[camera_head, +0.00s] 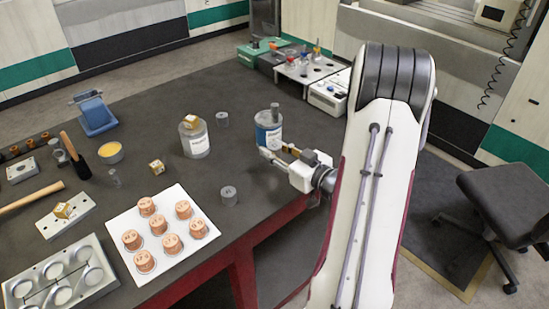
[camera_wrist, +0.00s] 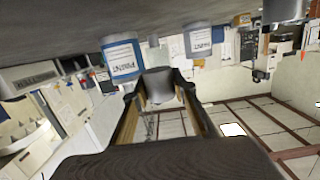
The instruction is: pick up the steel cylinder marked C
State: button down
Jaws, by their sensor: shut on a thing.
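My gripper (camera_head: 277,153) is low over the table near its right edge, beside the blue-labelled can. In the wrist view, which is upside down, its two fingers (camera_wrist: 160,98) close on a plain grey steel cylinder (camera_wrist: 160,84). No letter can be read on it, and I cannot tell whether it touches the table. In the head view the held piece is not clearly visible at the fingers. Other steel cylinders stand on the table, one at the near edge (camera_head: 229,195) and one farther back (camera_head: 222,119). Another grey cylinder (camera_head: 275,111) shows at the blue-labelled can's top.
The blue-labelled can (camera_head: 268,134) stands right by my gripper; a grey can (camera_head: 196,143) with a brass block on top is farther left. A white tray (camera_head: 192,240) of several copper pieces lies at the near edge. Machine fixtures (camera_head: 300,70) stand at the back right.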

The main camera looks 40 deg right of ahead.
aim_at(274, 145)
jog(key=shift+r, duration=1.75)
